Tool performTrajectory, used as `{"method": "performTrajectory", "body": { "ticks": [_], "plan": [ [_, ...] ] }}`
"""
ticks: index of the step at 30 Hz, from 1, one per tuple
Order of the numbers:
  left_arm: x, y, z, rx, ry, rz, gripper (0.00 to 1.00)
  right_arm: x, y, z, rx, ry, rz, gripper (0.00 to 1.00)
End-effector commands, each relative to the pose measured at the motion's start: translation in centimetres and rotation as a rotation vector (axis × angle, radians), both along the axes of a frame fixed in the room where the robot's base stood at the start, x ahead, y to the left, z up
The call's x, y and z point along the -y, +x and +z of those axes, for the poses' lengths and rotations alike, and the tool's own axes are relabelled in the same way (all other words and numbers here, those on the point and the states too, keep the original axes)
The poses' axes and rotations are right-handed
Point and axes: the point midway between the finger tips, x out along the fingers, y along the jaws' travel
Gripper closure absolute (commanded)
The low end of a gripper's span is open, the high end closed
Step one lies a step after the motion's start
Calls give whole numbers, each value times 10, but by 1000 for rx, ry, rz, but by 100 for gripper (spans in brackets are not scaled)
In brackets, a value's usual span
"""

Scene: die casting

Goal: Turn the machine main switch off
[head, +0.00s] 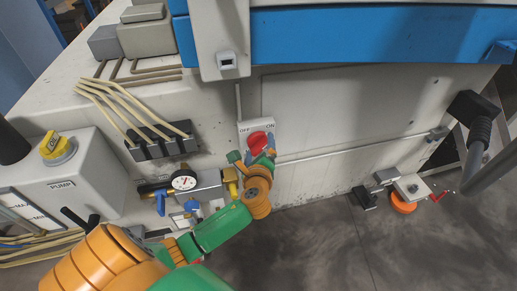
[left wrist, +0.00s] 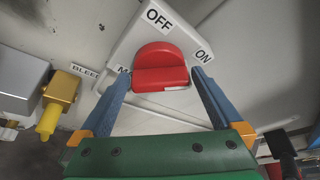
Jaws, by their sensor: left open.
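The main switch is a red rotary knob (head: 257,143) on a white plate (head: 243,126) marked OFF at left and ON at right, mounted on the machine's side. In the left wrist view the red knob (left wrist: 160,66) sits between and just beyond my left gripper's (left wrist: 160,78) two blue fingers. The fingers are spread open on both sides of the knob, and I cannot tell whether they touch it. In the head view my left gripper (head: 257,157) reaches up to the switch and covers its lower part. My right gripper is not in view.
A pressure gauge (head: 184,180) and a brass fitting (head: 231,181) are left of my wrist. A grey PUMP box (head: 85,182) with a yellow knob (head: 57,148) stands at the left. A blue beam (head: 380,35) runs above. The floor at lower right has free room.

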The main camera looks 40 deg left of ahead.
Motion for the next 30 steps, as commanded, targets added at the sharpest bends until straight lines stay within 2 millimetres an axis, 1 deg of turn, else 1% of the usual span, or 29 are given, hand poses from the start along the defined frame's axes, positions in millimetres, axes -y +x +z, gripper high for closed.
{"method": "performTrajectory", "body": {
  "ticks": [1, 3, 10, 11, 12, 14, 15, 17, 18, 25, 30],
  "plan": [
    [-3, 5, -3, 1, 2, 0, 0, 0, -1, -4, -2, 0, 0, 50],
    [-6, 8, -4, 0, 1, 1, 0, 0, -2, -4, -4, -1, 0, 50],
    [-6, 10, -3, 0, -1, 0, 0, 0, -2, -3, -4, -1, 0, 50],
    [-6, 10, -3, 0, -1, 0, 8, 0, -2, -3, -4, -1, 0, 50],
    [-6, 10, -3, 0, -1, 0, 19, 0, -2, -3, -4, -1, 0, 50],
    [-6, 9, -3, 0, -1, 0, 35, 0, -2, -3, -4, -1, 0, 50],
    [-6, 9, -3, -1, -2, 0, 46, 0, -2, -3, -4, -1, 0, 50],
    [-6, 9, -4, -1, -2, 0, 62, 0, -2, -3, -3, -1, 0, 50],
    [-6, 9, -4, -1, -2, 0, 68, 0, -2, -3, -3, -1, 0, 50],
    [-6, 9, -5, 18, -17, -1, 68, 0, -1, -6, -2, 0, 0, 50],
    [-6, 9, -7, 78, -70, -1, 68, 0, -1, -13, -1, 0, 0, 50]
  ]
}}
